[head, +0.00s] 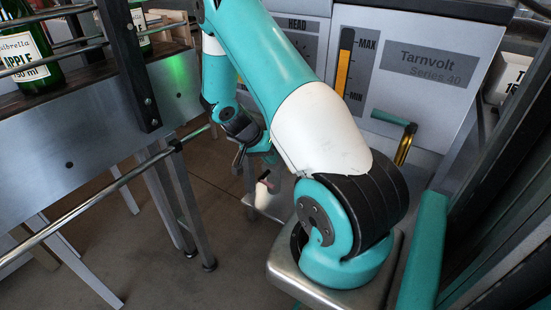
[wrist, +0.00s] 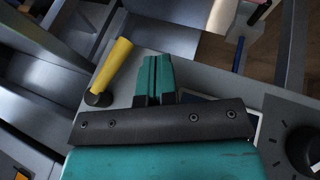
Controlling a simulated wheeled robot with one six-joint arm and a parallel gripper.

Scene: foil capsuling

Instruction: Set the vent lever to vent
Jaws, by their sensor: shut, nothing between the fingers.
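A yellow lever (wrist: 114,62) on a round black pivot sits on a grey panel in the wrist view. It slants from the pivot at lower left to its tip at upper right. I see no label beside it, so its setting cannot be read. My gripper (wrist: 156,66) has its teal fingers shut together and empty, just right of the lever, with a small gap in the picture. Whether they touch is not clear. In the head view my own arm leaves the fingers and the lever impossible to make out.
A black dial (wrist: 305,142) with a white pointer is at the right of the panel. In the head view, a Tarnvolt cabinet (head: 425,75) with a MAX–MIN gauge (head: 343,70) stands behind my arm. A grey conveyor side (head: 65,150) carries green bottles (head: 32,60) at left.

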